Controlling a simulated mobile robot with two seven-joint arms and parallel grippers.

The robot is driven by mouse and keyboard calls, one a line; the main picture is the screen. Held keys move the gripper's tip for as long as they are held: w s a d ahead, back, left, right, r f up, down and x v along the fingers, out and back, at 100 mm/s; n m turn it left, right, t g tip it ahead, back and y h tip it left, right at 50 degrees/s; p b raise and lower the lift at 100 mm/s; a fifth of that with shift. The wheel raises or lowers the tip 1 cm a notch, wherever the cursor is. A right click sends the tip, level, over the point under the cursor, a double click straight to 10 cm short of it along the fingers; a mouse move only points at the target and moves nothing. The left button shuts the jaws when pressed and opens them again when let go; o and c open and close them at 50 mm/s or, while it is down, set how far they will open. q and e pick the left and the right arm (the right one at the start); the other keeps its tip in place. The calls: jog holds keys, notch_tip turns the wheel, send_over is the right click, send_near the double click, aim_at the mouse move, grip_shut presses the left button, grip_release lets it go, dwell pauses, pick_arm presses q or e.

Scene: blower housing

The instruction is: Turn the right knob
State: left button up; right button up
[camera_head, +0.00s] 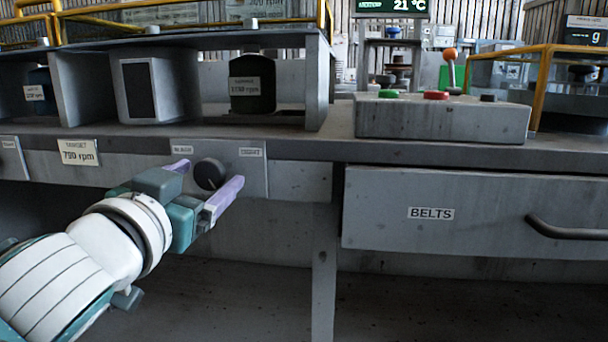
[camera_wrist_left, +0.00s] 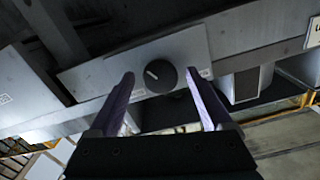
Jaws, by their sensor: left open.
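The right knob (camera_head: 209,174) is a round black dial with a light pointer line, on a grey plate (camera_head: 255,178) on the front of the bench. Small labels sit above it; the right one seems to read RIGHT. My left gripper (camera_head: 208,178) is open in front of the knob, with one purple finger up-left of it and one to its right. In the left wrist view the knob (camera_wrist_left: 161,76) shows between and beyond the two fingertips (camera_wrist_left: 160,80), with a gap on each side. I cannot tell how far the tips reach in depth. My right gripper is not in view.
A drawer marked BELTS (camera_head: 430,240) with a dark handle (camera_head: 570,229) is at the right. A control box with coloured buttons (camera_head: 442,119) stands on the bench above. A sign reading TARGET 790 rpm (camera_head: 78,152) hangs at the left.

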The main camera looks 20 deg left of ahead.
pick_arm(q)
grip_shut()
jog(key=shift+r+m+p, duration=0.1)
jog(key=shift+m+p, duration=0.3)
jog(key=shift+m, duration=1.1)
grip_release()
jog(key=p+v, duration=0.1)
jog(key=v, duration=0.9)
